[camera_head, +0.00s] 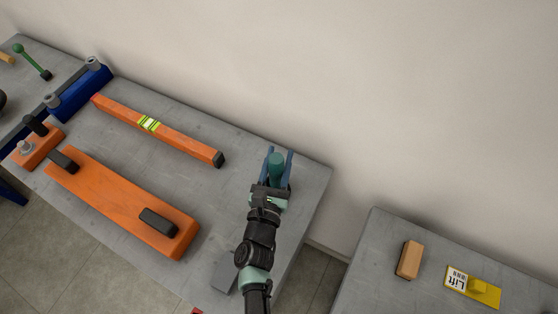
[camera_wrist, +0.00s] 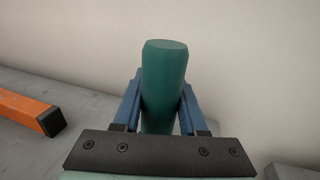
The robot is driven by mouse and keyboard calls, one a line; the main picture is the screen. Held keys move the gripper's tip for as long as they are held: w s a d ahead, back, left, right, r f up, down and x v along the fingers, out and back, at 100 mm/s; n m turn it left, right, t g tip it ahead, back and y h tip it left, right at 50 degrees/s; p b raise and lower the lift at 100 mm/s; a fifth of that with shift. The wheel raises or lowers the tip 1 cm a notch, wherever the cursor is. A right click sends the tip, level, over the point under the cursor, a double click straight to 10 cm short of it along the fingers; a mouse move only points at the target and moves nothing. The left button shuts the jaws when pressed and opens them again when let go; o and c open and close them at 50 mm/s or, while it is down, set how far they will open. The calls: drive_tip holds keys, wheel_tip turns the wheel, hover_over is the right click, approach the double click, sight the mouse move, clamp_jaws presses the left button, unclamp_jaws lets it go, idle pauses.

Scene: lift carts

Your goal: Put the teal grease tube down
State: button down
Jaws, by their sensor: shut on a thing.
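The teal grease tube (camera_wrist: 164,85) stands between the blue fingers of my gripper (camera_wrist: 160,105) in the wrist view. My gripper is shut on it. In the head view the tube (camera_head: 275,166) is upright between the fingers of my gripper (camera_head: 279,165), over the right end of the grey table (camera_head: 308,195). The tube's lower end is hidden by the gripper, so I cannot tell whether it touches the table top.
An orange spirit level (camera_head: 180,138) lies left of my gripper. An orange board with black blocks (camera_head: 110,195) lies nearer the front. Blue and green tools are far left. A second grey table (camera_head: 375,260) at right, across a gap, holds a tan block (camera_head: 409,259) and a yellow plate (camera_head: 488,296).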

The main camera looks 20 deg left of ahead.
drive_tip(key=shift+f, duration=0.2)
drive_tip(key=shift+f, duration=0.15)
drive_tip(key=shift+c, duration=2.2)
unclamp_jaws()
drive_tip(key=shift+r, duration=0.2)
drive_tip(key=s+b, duration=0.1)
drive_tip(key=s, duration=1.1)
drive_tip(key=shift+d, duration=0.4)
